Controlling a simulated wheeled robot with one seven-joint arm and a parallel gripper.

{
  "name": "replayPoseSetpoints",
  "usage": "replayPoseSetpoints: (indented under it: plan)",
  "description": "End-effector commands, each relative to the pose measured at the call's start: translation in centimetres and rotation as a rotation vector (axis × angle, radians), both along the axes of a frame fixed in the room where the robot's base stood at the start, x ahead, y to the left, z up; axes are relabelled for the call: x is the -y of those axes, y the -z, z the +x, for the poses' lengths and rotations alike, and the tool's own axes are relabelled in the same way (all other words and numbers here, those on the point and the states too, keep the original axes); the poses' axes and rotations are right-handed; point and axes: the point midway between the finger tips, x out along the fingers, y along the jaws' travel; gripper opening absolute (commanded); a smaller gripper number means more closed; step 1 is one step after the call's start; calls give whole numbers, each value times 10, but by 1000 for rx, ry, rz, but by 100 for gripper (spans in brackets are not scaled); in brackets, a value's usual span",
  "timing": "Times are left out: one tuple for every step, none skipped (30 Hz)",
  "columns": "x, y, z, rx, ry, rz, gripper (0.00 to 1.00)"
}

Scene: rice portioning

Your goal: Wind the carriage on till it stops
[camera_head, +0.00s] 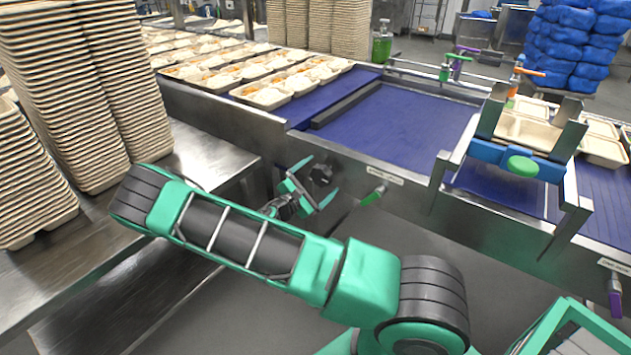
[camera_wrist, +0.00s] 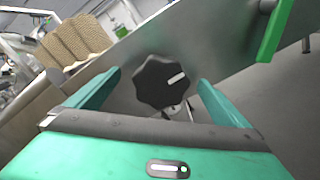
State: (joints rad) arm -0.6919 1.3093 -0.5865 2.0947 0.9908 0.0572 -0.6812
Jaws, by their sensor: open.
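A black lobed knob (camera_wrist: 163,84) with a white mark sits on the metal side wall of the conveyor, on a short shaft. In the head view the knob (camera_head: 321,174) is small and dark. My gripper (camera_head: 311,184) is open in front of it. In the wrist view the fingers of my gripper (camera_wrist: 160,82) stand on either side of the knob, with gaps visible; contact cannot be told. A metal frame with a blue crosspiece (camera_head: 488,153) and a green round button straddles the belt at the right, and looks like the carriage. It holds pale trays.
A green lever (camera_head: 375,195) sticks out of the side wall right of the knob; it also shows in the wrist view (camera_wrist: 273,30). Tall tray stacks (camera_head: 125,95) stand on a steel table at the left. The blue belt (camera_head: 390,125) is bare in the middle.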

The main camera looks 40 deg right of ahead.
Motion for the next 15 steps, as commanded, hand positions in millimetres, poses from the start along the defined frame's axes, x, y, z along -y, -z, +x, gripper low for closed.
replayPoseSetpoints:
  plan:
    - [0,0,0,0,0,0,100]
    - [0,0,0,0,0,0,100]
    - [0,0,0,0,0,0,100]
    - [0,0,0,0,0,0,95]
    - [0,0,0,0,0,0,88]
    - [0,0,0,0,0,0,78]
    - [0,0,0,0,0,0,71]
    - [0,0,0,0,0,0,64]
    - [0,0,0,0,0,0,55]
    - [0,0,0,0,0,0,47]
    - [-1,0,0,0,0,0,43]
    - [-1,0,0,0,0,0,43]
    - [-1,0,0,0,0,0,43]
    - [-1,0,0,-1,0,0,43]
    - [-1,0,0,-8,0,-3,43]
